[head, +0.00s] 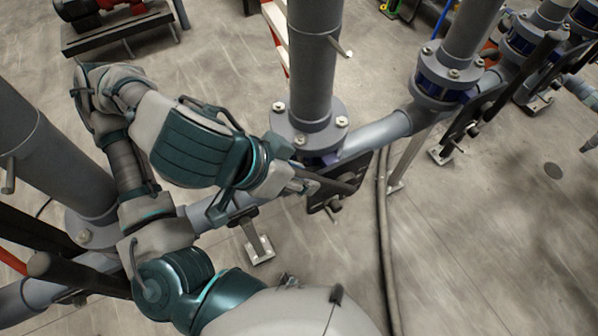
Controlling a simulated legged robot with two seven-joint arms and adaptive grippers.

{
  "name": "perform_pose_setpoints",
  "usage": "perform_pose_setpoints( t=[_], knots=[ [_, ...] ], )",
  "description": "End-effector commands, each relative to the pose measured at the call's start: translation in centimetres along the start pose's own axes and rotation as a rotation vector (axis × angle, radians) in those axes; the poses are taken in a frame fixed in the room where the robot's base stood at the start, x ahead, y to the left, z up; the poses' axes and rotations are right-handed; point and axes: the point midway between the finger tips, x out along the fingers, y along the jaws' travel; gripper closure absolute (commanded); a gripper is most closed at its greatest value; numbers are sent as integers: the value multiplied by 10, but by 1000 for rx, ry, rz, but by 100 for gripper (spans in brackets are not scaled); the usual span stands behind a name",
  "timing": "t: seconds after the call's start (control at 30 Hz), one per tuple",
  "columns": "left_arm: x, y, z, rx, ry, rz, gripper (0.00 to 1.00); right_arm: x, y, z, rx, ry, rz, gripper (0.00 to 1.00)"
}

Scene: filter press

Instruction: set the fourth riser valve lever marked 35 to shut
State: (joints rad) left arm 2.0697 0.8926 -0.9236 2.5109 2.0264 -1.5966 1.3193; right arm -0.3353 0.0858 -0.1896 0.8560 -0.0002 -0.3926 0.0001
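A dark valve lever (338,186) sits at the foot of the grey riser in the middle of the head view, over a black plate (343,199). No number can be read on it, so I cannot tell whether it is the lever marked 35. My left gripper (309,184) is at the lever's left part, and its fingers overlap the lever in the picture. Whether they touch or grip it is not clear. The gripper's wrist hides part of the valve. My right gripper is not in view.
Grey risers stand left, centre (314,75) and right (472,35), joined by a slanting pipe (375,134). Further dark levers show at right (541,62) and lower left (85,274). A hose (385,245) runs down the floor. The floor at lower right is clear.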

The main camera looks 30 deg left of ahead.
Motion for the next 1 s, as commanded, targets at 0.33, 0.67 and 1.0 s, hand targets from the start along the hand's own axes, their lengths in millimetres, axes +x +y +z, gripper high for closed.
perform_pose_setpoints(
  t=[0.33, 0.67, 1.0],
  knots=[
    [0, 0, 0, 0, -1, 0, 42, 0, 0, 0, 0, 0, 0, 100],
    [-40, 0, -2, -2, 5, 1, 42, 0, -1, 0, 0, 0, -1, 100],
    [-106, -2, -1, -1, -1, 1, 42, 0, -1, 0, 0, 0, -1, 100]
  ],
)
